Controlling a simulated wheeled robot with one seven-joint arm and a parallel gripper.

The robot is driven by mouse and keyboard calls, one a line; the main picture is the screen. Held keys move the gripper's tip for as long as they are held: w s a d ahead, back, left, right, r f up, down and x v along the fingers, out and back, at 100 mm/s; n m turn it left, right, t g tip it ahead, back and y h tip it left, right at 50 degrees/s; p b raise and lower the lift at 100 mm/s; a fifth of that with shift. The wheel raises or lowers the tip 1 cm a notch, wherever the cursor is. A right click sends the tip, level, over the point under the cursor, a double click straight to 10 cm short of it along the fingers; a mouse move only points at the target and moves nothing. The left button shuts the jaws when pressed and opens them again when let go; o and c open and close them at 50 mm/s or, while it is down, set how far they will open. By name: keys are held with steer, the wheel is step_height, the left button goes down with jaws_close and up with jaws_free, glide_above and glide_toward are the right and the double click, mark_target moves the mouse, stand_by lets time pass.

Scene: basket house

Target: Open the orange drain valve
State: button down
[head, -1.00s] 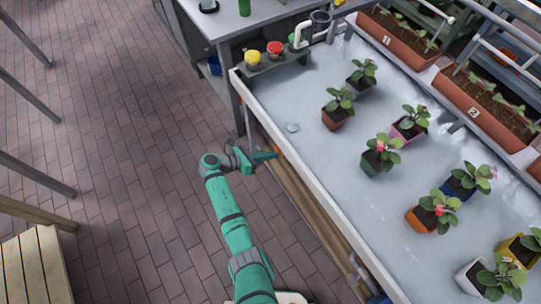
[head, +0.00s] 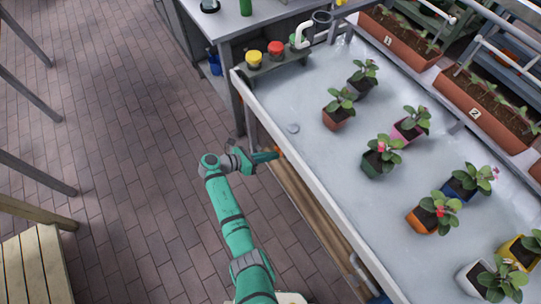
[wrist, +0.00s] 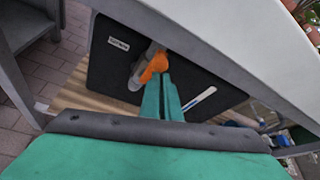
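The orange drain valve (wrist: 154,68) shows in the wrist view as a small handle on a grey pipe, in front of a black panel. In the head view only a bit of orange (head: 280,152) shows at the bed's left edge. My gripper (wrist: 164,82) has its two teal fingers close together, with their tips at the lower right of the orange handle. They overlap it in the picture; I cannot tell whether they touch it. In the head view my gripper (head: 274,155) is beside the white bed's left side, pointing right. The fingers hide part of the valve's surroundings.
The white bed (head: 298,160) holds several potted plants, with a round drain (head: 293,128) near its left edge. Wooden slats (head: 305,205) lie beneath. A grey table (head: 225,22) stands at the bed's far end. The brick floor (head: 120,140) at left is clear.

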steer(key=s+a, duration=0.5)
steer(key=a, duration=0.3)
steer(key=shift+s, duration=0.25)
